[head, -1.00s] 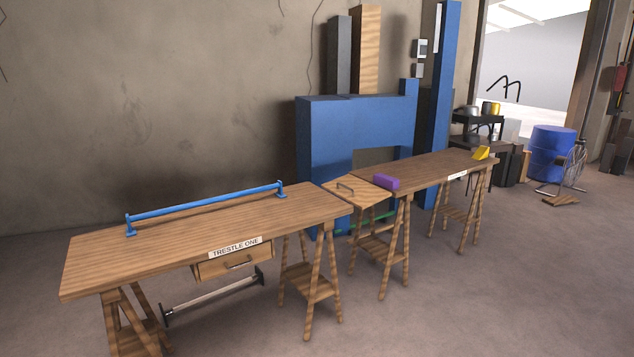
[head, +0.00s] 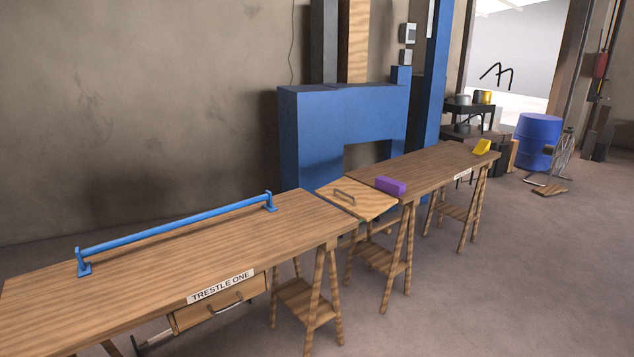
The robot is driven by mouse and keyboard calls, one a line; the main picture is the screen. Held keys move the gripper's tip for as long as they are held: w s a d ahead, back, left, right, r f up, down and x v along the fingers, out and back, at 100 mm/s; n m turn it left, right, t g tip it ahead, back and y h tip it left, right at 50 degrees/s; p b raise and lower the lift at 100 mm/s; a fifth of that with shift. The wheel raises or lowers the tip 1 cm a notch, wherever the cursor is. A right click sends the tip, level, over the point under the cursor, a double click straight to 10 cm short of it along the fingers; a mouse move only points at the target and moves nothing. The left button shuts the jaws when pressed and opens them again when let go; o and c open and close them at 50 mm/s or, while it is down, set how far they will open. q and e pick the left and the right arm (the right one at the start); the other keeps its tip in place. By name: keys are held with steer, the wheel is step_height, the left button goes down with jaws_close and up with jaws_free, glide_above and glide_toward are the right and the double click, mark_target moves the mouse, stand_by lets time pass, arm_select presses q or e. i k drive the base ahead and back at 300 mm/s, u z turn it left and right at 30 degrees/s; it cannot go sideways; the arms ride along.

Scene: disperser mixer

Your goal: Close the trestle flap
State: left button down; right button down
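The trestle flap (head: 368,205) is a light wooden panel with a grey bar handle (head: 344,195) on top. It lies between the near trestle table (head: 200,245), labelled TRESTLE ONE, and the far trestle table (head: 430,166). It looks close to level with both tops; I cannot tell whether it rests fully on both edges. A purple block (head: 391,186) sits on the far table beside the flap. Neither of my grippers is in view.
A blue rail (head: 175,226) stands along the near table's back. A drawer (head: 220,304) hangs under its front. A yellow wedge (head: 482,147) is at the far table's end. A blue machine frame (head: 310,120) stands behind the flap. Floor on the right front is clear.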

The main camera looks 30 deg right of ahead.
mark_target(366, 203)
steer(key=z, duration=0.45)
steer(key=i, duration=0.8)
steer(key=z, duration=0.75)
